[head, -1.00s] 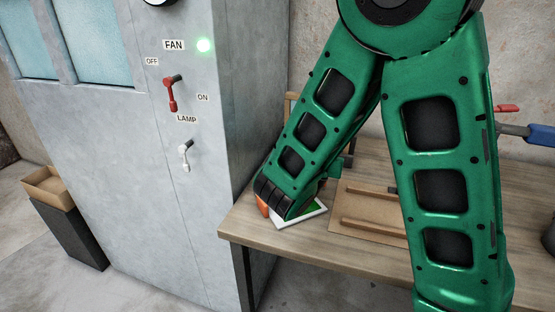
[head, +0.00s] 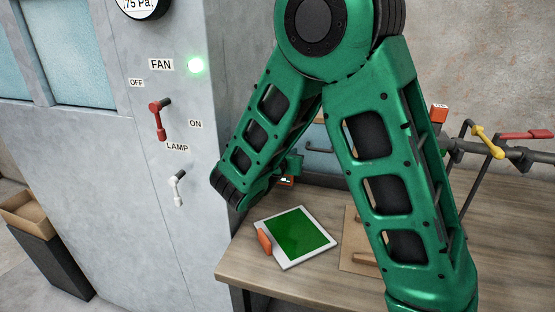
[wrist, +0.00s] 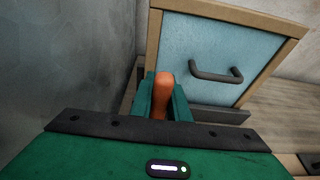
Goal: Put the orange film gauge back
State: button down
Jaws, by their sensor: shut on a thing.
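My gripper (head: 288,172) is above the back left of the bench, partly behind my own arm. In the wrist view its green jaws (wrist: 163,108) are shut on the orange film gauge (wrist: 163,92), whose rounded orange end stands up between them. In the head view a small red-orange and white part of the gauge (head: 286,181) shows under the jaws; the rest is hidden. A white-framed green panel (head: 300,232) lies on the bench below, with a separate orange piece (head: 264,241) at its left edge.
The grey cabinet (head: 180,230) with FAN and LAMP levers stands close at left. A pale blue front with a dark handle (wrist: 217,76) is ahead of the jaws. A brown board (head: 353,262) lies right of the panel. Pipework with a yellow lever (head: 487,140) is at right.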

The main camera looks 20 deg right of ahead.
jog(key=f, duration=0.1)
jog(key=w+f, duration=0.1)
jog(key=f, duration=0.1)
jog(key=shift+w+a+f, duration=0.25)
jog(key=shift+a, duration=0.1)
jog(key=c, duration=1.7)
grip_release()
